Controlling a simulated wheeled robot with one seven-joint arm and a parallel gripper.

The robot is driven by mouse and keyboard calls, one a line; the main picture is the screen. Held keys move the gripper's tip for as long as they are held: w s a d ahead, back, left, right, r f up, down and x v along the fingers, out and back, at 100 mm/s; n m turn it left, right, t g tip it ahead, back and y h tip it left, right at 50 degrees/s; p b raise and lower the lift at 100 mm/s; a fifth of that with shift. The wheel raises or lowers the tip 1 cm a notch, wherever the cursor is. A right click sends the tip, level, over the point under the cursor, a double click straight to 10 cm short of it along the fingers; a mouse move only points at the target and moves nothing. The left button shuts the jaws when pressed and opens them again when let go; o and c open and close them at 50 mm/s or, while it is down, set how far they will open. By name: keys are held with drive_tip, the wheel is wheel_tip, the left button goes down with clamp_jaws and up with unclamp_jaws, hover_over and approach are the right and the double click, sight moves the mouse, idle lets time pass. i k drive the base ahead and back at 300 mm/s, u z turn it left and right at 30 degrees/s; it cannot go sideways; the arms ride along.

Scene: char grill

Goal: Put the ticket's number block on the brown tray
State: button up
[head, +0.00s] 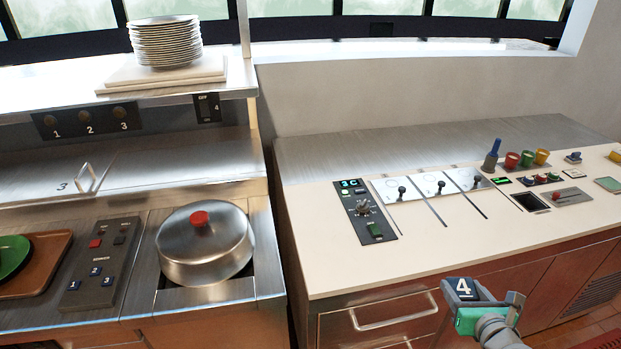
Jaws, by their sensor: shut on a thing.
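A dark block with a white "4" (463,289) shows at the lower right, in front of the counter. My gripper (485,306) is shut on this block and holds it up, near the counter's front edge. The brown tray (57,252) lies at the far left on the metal worktop, partly cut off by the picture edge. A green plate (13,256) rests on it. I cannot make out a ticket clearly.
A lidded metal pot (205,245) and a button panel (100,264) stand between the tray and my gripper. The right counter (340,272) has a control panel (365,212), levers and several coloured cups. Plates (166,42) are stacked on the shelf.

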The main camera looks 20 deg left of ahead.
sight(44, 263)
drive_tip(key=u, duration=3.1)
drive_tip(key=i, duration=1.65)
